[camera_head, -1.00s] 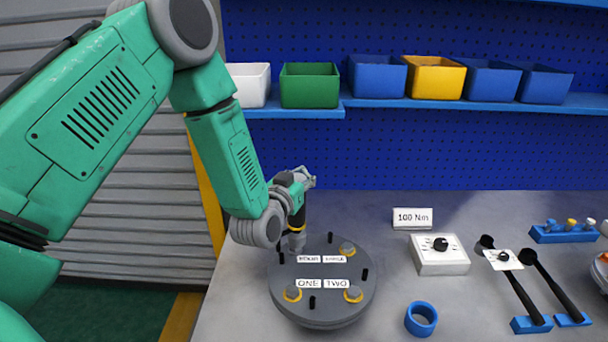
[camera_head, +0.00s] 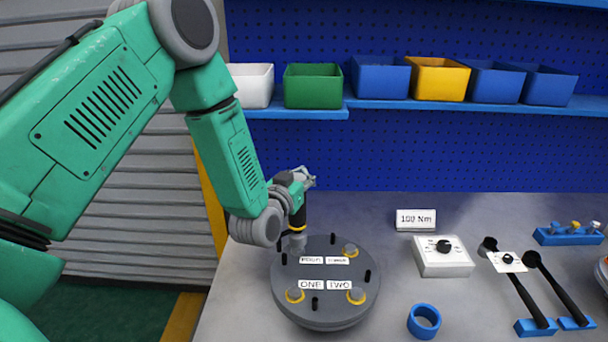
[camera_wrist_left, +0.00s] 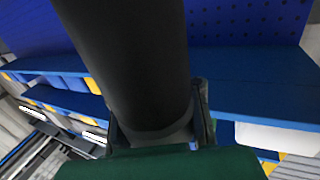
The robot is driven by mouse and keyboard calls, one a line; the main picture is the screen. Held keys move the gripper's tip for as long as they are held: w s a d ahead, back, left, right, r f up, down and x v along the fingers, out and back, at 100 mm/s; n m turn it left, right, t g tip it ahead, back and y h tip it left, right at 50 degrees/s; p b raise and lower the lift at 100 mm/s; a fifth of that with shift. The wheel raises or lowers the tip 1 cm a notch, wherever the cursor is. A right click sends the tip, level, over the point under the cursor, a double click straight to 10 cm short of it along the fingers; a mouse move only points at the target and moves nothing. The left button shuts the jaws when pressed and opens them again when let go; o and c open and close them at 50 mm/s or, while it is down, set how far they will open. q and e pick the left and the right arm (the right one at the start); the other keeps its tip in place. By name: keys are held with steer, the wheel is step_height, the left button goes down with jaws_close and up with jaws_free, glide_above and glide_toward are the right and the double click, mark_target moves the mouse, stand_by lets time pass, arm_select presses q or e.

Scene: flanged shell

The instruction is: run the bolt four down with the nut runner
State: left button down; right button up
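The round grey flanged shell (camera_head: 325,268) sits on the bench. Yellow-ringed bolts stand at the ONE label (camera_head: 295,295), at the TWO label (camera_head: 357,296) and at the back right (camera_head: 350,251). My left gripper (camera_head: 299,184) is shut on the dark nut runner (camera_head: 298,218). The nut runner is upright, its grey tip over the back-left bolt position, hiding the bolt there. In the left wrist view the runner's dark body (camera_wrist_left: 140,70) fills the space between the fingers. My right gripper is not in view.
A control box with a knob (camera_head: 443,256), a 100 Nm sign (camera_head: 416,220), a blue ring (camera_head: 424,321) and two black wrenches (camera_head: 530,290) in blue holders are to the right. Bins (camera_head: 312,85) line the shelf behind. Bench between shell and box is mostly clear.

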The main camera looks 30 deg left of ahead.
arm_select(q)
steer(key=shift+f+b, duration=0.95)
steer(key=shift+f, duration=0.1)
stand_by(0.6)
steer(key=shift+w+a+f+n+g+y, duration=0.15)
steer(key=shift+a+n+y, duration=0.1)
steer(key=shift+n+y, duration=0.3)
steer(key=shift+s+a+r+n+g+y, duration=0.1)
steer(key=shift+a+n+g+y, duration=0.2)
steer(key=shift+y, duration=0.45)
steer(key=shift+d+f+b, duration=0.15)
steer(key=shift+f+b, duration=0.1)
steer(key=shift+b, duration=0.2)
steer(key=shift+f, duration=0.1)
stand_by(0.7)
